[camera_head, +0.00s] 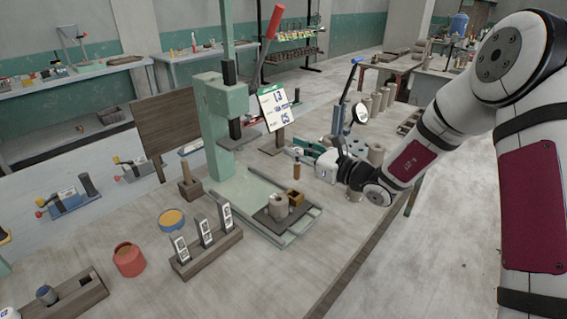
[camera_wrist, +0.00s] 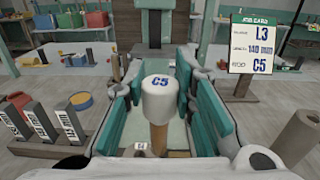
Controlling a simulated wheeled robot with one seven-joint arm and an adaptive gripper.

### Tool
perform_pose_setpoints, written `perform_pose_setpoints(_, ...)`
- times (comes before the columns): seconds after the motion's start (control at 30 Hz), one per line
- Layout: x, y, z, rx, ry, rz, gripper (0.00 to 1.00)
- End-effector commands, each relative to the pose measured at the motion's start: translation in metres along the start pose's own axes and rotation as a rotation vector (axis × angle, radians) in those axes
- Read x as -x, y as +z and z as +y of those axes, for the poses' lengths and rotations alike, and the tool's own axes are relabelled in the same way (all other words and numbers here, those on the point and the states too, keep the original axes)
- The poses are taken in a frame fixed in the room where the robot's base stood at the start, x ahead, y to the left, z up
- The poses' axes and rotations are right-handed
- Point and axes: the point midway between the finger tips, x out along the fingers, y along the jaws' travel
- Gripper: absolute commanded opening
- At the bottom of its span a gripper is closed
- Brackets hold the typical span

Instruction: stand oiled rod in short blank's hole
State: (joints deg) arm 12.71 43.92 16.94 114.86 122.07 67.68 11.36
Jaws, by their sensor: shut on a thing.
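My gripper (camera_head: 297,157) is shut on a rod, held upright above the bench near the press. In the wrist view the rod (camera_wrist: 159,138) stands between the teal fingers (camera_wrist: 160,125), with a white cap marked C5 and a brown, oiled-looking lower part. Its brown lower part also shows in the head view (camera_head: 296,171), hanging clear of things below. A grey clay blank (camera_head: 278,207) with a hole in its top stands on a dark plate on the press base, in front of the rod. Whether this is the short blank I cannot tell.
A small wooden block (camera_head: 296,197) stands beside the blank. The green press (camera_head: 218,125) is left of my gripper. A job card (camera_head: 276,108) reads L3, 140 mm, C5. Labelled stands (camera_head: 204,232), a red pot (camera_head: 129,260) and a yellow-topped dish (camera_head: 171,220) are left. More clay cylinders (camera_head: 376,153) stand right.

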Motion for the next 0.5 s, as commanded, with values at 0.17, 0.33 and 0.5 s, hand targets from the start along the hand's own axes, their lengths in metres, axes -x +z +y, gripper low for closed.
perform_pose_setpoints(0.17, -0.035, -0.024, 0.023, 0.003, 0.144, -0.003, 0.00)
perform_pose_setpoints(0.33, -0.042, -0.029, 0.032, 0.005, 0.185, -0.004, 0.00)
perform_pose_setpoints(0.5, -0.042, -0.032, 0.032, 0.003, 0.185, -0.004, 0.00)
